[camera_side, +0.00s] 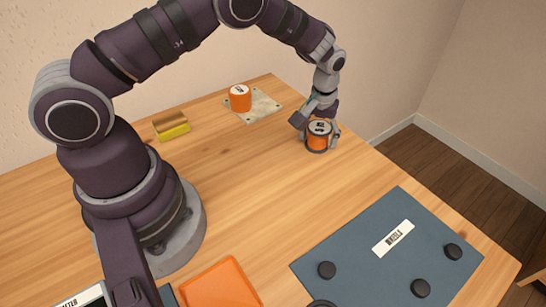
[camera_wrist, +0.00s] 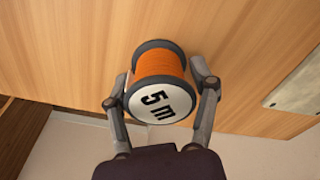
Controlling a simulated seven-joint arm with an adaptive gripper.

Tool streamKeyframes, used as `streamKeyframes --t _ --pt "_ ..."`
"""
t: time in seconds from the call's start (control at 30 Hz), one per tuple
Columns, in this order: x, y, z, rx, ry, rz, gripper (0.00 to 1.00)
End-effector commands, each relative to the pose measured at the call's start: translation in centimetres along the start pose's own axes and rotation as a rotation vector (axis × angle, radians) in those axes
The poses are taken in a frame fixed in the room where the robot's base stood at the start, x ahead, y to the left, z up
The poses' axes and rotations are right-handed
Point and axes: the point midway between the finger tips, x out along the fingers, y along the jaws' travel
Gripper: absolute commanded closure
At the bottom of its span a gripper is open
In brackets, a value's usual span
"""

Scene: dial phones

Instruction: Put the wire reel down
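The wire reel (camera_side: 317,142) has orange wire between dark grey rims, with a white label on its end. In the wrist view the reel (camera_wrist: 160,85) shows "5 m" on that label. My gripper (camera_side: 318,133) is shut on the reel, with one finger on each side of its rims. The reel is near the table's right edge in the side view; I cannot tell whether its underside touches the table. A blue-grey mat (camera_side: 345,262) with a white label (camera_side: 393,238), perhaps reading "REELS", lies at the front right.
Several black round pieces, including one at the mat's left (camera_side: 327,270), stand on the mat. Another orange reel (camera_side: 240,100) stands on a pale plate (camera_side: 264,106) at the back. An orange tray (camera_side: 222,285) is at the front. The middle table is clear.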

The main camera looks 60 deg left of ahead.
Motion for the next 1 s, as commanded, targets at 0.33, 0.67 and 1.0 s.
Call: streamKeyframes --t 0.33,0.67,1.0 --pt "0.0 0.0 0.0 0.000 0.001 0.000 0.19" --pt "-4.2 0.1 -0.2 0.000 0.007 0.005 0.19" --pt "-11.4 0.1 -0.1 0.000 0.004 0.003 0.19"
